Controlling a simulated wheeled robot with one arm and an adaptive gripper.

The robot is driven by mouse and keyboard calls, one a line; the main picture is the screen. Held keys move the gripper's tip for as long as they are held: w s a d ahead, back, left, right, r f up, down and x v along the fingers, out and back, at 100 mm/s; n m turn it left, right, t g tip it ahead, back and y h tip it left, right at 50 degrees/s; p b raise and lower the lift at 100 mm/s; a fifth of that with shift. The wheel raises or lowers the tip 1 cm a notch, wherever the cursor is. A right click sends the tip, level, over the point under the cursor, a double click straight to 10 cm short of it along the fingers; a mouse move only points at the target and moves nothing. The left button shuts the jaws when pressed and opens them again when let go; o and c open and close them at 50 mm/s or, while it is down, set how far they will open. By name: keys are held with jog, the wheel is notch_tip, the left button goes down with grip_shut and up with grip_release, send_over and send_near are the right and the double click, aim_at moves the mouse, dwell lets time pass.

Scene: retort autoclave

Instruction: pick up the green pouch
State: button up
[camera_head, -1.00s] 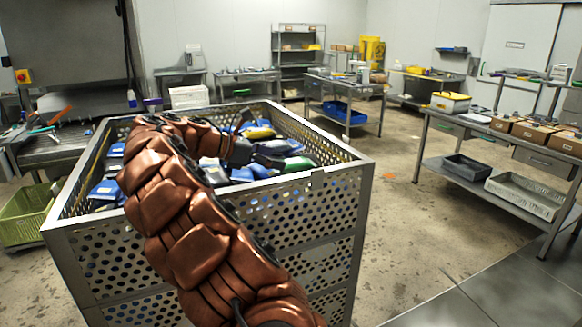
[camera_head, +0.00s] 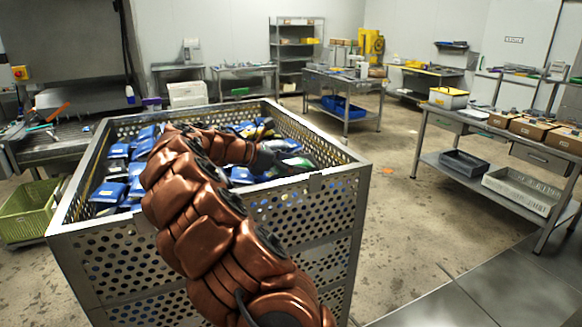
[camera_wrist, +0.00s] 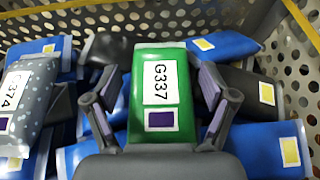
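My gripper (camera_wrist: 160,78) is open, with one finger to each side of the pouch and a narrow gap at the fingertips. In the head view my gripper (camera_head: 272,157) is inside the perforated metal basket (camera_head: 110,255), close to its right wall. A green patch, likely the same pouch (camera_head: 299,162), shows just beyond it.
Blue pouches (camera_wrist: 265,148), dark pouches and a grey dotted pouch (camera_wrist: 28,95) crowd around the green one. The basket's perforated wall (camera_wrist: 165,18) rises close behind. A green crate (camera_head: 28,210) stands left of the basket, and a steel table (camera_head: 505,145) stands to the right across open floor.

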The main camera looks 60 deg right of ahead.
jog(key=c, duration=1)
